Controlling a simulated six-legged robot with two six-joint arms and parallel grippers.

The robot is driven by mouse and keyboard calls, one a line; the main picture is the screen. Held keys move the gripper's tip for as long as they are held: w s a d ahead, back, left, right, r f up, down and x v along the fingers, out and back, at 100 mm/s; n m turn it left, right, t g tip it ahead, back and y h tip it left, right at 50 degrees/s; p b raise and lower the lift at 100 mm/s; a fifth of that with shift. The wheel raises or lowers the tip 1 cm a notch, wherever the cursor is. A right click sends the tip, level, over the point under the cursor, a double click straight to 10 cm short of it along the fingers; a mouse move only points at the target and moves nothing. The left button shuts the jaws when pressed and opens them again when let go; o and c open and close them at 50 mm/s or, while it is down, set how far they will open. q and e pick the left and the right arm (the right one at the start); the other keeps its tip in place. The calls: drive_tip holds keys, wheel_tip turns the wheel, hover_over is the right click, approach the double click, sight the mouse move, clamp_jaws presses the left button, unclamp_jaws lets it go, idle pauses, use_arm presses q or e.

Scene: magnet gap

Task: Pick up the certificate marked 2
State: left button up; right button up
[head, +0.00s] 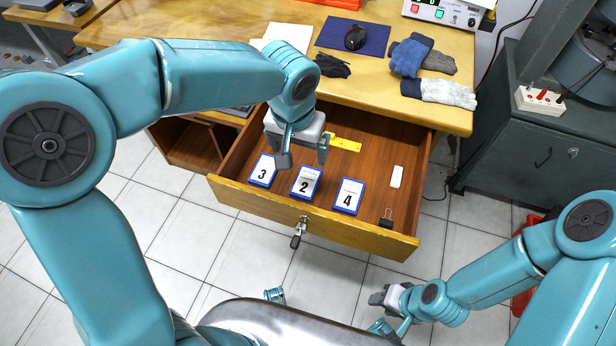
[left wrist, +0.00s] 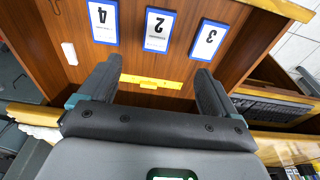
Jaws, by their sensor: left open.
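The certificate marked 2 (head: 305,184) lies in the open drawer (head: 320,226), between the certificate marked 3 (head: 262,170) on its left and the certificate marked 4 (head: 348,196) on its right. Each is a white card with a blue border. My left gripper (head: 303,160) is open and empty over the drawer, just behind the 2. In the left wrist view the 2 (left wrist: 158,30) shows upside down, ahead of the spread fingers (left wrist: 154,82) and apart from them. My right gripper (head: 384,312) is low at the bottom right, away from the drawer; its jaws are unclear.
The drawer also holds a yellow strip (head: 345,144), a white block (head: 397,176) and a black clip (head: 386,218). A key hangs at the drawer front (head: 298,232). Gloves (head: 412,55) and a mouse (head: 356,37) lie on the desk (head: 385,95) above.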

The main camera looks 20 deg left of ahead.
use_arm(q)
drive_tip(key=b, duration=0.2)
hover_over(306, 182)
drive_tip(key=s, duration=0.2)
drive_tip(key=f, duration=1)
drive_tip(key=shift+w+a, duration=0.1)
drive_tip(key=shift+a, duration=0.1)
drive_tip(key=f, duration=0.1)
drive_tip(key=w+f+b, duration=0.1)
drive_tip(key=f, duration=0.3)
drive_tip(key=shift+w+d+f+b, duration=0.15)
drive_tip(key=shift+w+d+b, duration=0.05)
drive_tip(key=shift+w+b, duration=0.15)
drive_tip(key=shift+s, duration=0.1)
drive_tip(key=c, duration=1.1)
